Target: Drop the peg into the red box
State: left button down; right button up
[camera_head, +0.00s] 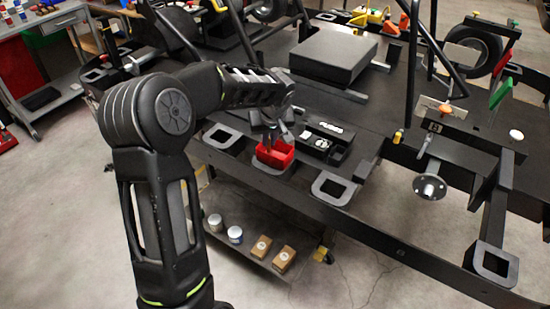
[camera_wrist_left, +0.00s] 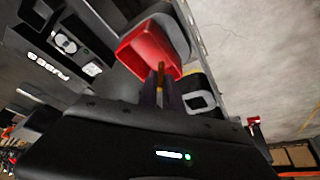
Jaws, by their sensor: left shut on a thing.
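The red box (camera_head: 274,154) sits in a slot at the front edge of the black kart stand, between two grey square holders. My left gripper (camera_head: 270,133) is just above the box, pointing down toward it. In the left wrist view the red box (camera_wrist_left: 150,48) lies right past the fingertips (camera_wrist_left: 160,80). A thin orange-brown peg (camera_wrist_left: 161,72) shows between the fingers, and the gripper is shut on it. The peg's tip is over the box opening or close to it; I cannot tell how deep. My right gripper is not in view.
A black tray (camera_head: 322,142) with small parts lies right of the box. Square holders flank it on the left (camera_head: 221,136) and right (camera_head: 334,188). A dark grey block (camera_head: 334,54) sits further back. A lower shelf holds jars (camera_head: 235,234) and small cartons (camera_head: 284,259).

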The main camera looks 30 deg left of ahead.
pick_arm(q)
jog(key=shift+f, duration=0.15)
jog(key=c, duration=1.4)
grip_release()
jog(key=shift+c, duration=0.2)
jog(key=b+v, duration=0.1)
jog(key=v, duration=0.7)
jog(key=shift+f, duration=0.15)
